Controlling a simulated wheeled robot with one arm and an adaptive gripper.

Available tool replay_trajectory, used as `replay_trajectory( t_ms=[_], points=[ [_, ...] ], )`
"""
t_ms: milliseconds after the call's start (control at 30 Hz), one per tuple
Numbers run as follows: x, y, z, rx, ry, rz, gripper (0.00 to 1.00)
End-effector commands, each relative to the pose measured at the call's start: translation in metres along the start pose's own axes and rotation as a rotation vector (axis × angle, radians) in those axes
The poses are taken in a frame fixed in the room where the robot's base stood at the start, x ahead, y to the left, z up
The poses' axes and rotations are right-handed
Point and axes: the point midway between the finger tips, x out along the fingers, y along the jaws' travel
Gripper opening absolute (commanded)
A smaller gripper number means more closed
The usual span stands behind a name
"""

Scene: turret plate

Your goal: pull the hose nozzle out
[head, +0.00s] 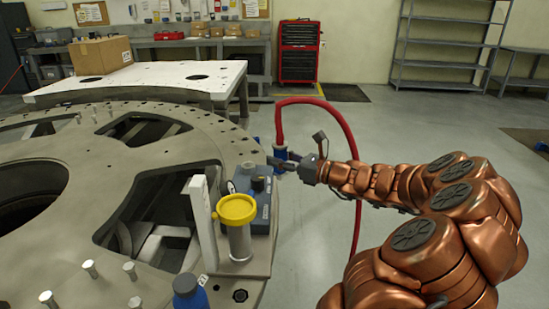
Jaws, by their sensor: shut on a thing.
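The red hose (347,135) rises from the blue hose nozzle (281,152), arcs to the right behind my arm and drops to the floor. The nozzle is upright beside the outer edge of the turret plate (221,122). My gripper (282,163) reaches in from the right and is shut on the nozzle. The nozzle's lower end is hidden by my gripper, so I cannot tell whether it sits in a socket.
A blue-grey box unit (262,207) and a yellow-topped cylinder (238,225) stand on the plate's near edge, close left of my gripper. A blue bottle (189,292) stands in front. The floor on the right is open.

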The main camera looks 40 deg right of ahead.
Motion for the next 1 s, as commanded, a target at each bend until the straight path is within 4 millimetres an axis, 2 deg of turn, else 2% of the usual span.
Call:
replay_trajectory(
  t_ms=[367,1000],
  points=[
    [0.000,0.000,0.001,0.000,-0.001,0.000,0.00],
    [0.000,0.000,0.020,0.000,-0.001,-0.001,0.00]
  ],
)
